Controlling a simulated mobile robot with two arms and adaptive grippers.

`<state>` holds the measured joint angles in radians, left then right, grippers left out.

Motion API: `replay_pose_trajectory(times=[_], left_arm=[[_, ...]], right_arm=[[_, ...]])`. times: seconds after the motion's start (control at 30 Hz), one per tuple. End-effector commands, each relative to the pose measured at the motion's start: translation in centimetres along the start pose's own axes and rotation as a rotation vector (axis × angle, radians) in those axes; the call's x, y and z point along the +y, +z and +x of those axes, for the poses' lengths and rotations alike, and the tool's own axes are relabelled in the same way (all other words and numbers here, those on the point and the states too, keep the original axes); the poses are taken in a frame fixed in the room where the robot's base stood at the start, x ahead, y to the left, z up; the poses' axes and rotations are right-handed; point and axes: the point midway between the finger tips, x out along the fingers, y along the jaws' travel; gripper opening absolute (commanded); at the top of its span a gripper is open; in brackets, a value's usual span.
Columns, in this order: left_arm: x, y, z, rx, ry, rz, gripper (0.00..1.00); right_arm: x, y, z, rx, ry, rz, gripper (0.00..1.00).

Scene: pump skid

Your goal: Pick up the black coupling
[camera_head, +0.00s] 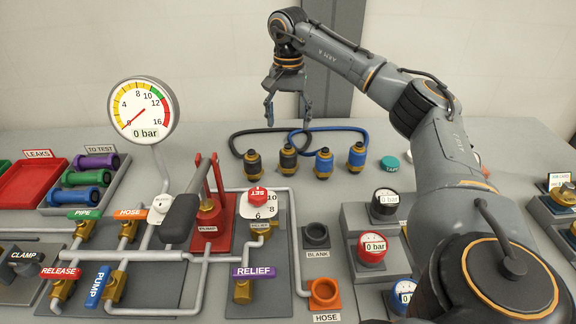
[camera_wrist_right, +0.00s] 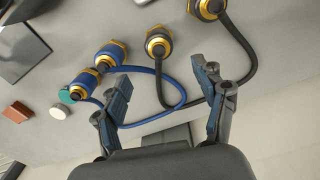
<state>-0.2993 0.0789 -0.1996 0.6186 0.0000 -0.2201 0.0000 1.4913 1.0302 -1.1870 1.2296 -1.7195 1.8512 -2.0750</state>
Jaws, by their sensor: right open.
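Two black couplings with gold collars stand on the bench at the ends of a black hose: the left one (camera_head: 253,163) and the right one (camera_head: 288,157). In the right wrist view they show at the top (camera_wrist_right: 209,8) and upper middle (camera_wrist_right: 158,42). My right gripper (camera_head: 287,112) hangs above and behind the couplings, open and empty. In the right wrist view the open fingers (camera_wrist_right: 162,82) point toward the bench, with the black hose between them and the nearer black coupling beyond the tips. My left gripper is not in view.
Two blue couplings (camera_head: 324,162) (camera_head: 356,156) on a blue hose stand just right of the black ones. A teal tape roll (camera_head: 390,163) lies further right. A pressure gauge (camera_head: 142,112) and red pump (camera_head: 208,215) rise at the left. Bare bench lies in front of the couplings.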

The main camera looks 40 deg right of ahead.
Motion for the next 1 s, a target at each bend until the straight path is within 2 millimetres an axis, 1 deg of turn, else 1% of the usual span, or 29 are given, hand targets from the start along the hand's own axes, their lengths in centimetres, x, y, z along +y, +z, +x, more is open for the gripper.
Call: replay_pose_trajectory(times=[0.3, 0.4, 0.63, 0.8, 0.9, 1.0], left_arm=[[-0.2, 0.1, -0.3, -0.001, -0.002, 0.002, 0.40], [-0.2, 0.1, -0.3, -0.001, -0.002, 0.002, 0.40], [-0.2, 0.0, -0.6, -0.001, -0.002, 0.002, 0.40], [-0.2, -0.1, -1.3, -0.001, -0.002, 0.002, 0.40], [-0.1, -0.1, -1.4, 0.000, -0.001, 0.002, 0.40], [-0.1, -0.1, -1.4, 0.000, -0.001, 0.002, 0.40]], right_arm=[[0.1, 0.1, 5.8, -0.003, 0.004, 0.000, 0.71], [0.1, 0.1, 7.2, -0.003, 0.004, 0.001, 0.71], [0.1, 0.2, 8.8, -0.003, 0.004, 0.000, 0.71], [0.1, 0.5, 11.3, -0.003, 0.005, -0.001, 0.71], [0.1, 0.5, 12.7, -0.003, 0.004, 0.001, 0.71], [0.1, 0.5, 13.3, -0.002, 0.002, 0.001, 0.71]])
